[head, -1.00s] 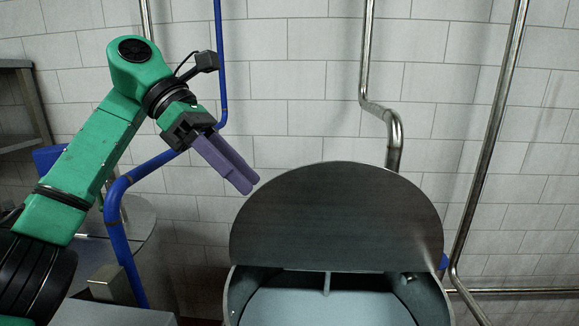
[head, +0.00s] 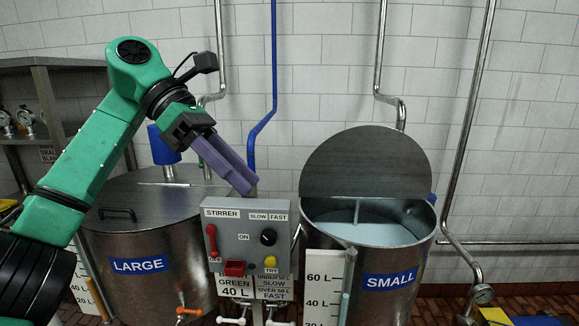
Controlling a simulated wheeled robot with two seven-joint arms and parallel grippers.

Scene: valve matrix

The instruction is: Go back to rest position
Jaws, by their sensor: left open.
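My left arm comes in from the left, green with black joints. Its gripper (head: 248,188) has purple fingers pointing down and to the right. It is open, with nothing seen between the fingers. My right gripper is not in view.
A closed steel tank labelled LARGE (head: 140,290) stands at the left, partly behind my arm. A tank labelled SMALL (head: 395,258) stands at the right with its lid (head: 365,165) raised. Pipes run up the tiled wall (head: 330,60). A shelf (head: 50,62) is at far left.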

